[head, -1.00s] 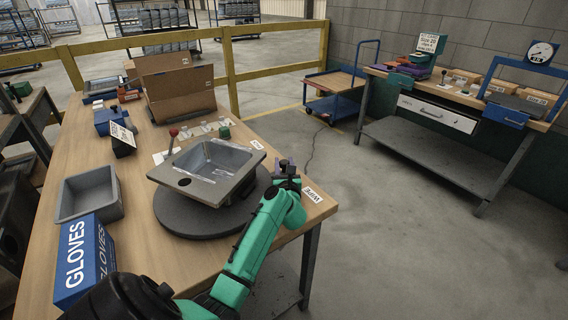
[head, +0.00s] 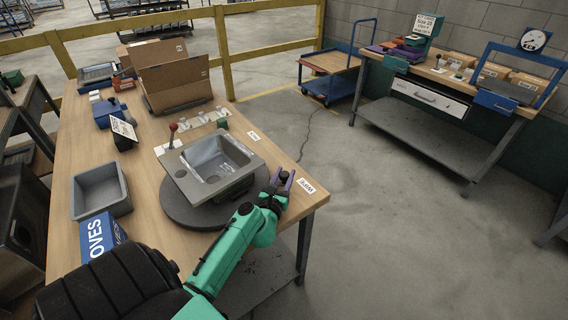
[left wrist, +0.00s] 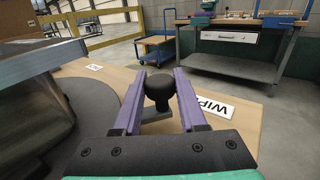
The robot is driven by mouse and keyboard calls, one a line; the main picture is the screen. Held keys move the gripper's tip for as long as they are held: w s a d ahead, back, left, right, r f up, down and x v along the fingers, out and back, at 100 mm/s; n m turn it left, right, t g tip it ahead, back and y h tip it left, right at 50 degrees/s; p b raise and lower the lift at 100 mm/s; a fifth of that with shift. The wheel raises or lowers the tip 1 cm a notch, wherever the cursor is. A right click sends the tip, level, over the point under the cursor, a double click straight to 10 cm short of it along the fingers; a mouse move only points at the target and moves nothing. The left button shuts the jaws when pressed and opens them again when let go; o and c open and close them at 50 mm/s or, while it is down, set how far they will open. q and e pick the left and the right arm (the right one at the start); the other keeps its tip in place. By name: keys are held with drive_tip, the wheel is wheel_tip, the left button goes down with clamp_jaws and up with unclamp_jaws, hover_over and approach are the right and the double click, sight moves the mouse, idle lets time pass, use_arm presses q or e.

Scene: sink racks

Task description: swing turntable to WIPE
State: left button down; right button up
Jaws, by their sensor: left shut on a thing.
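The round dark grey turntable (head: 180,212) sits at the right end of the wooden bench, with a grey sink (head: 185,190) on top of it. My left gripper (head: 281,182) is at the turntable's right side, close to the white WIPE label (head: 307,186). In the left wrist view its purple fingers (left wrist: 158,98) are shut on a round black knob (left wrist: 159,86). The WIPE label (left wrist: 212,106) lies just right of the fingers there. The knob's link to the turntable is mostly hidden. My right gripper is out of view.
Another small label (head: 253,135) lies behind the turntable. A red-knobbed lever (head: 172,130) stands behind the sink. A grey bin (head: 100,190) and a blue gloves box (head: 100,237) are at the left. Cardboard boxes (head: 175,75) stand at the back.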

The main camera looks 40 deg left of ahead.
sight(286, 179)
use_arm(q)
drive_tip(key=shift+s+d+m+t+h+p, duration=0.2)
drive_tip(key=shift+s+d+m+h+p, duration=0.15)
drive_tip(key=shift+s+h, duration=0.25)
drive_tip(key=shift+s+d+m+t+h+p, duration=0.1)
drive_tip(key=shift+s+d+m+t+h, duration=0.15)
drive_tip(key=shift+s+d+h, duration=0.25)
drive_tip(key=shift+s+f, duration=0.1)
drive_tip(key=shift+s, duration=0.1)
drive_tip(key=shift+f, duration=0.15)
drive_tip(key=shift+c, duration=2.3)
unclamp_jaws()
drive_tip(key=shift+s+r, duration=0.15)
drive_tip(key=shift+r, duration=0.05)
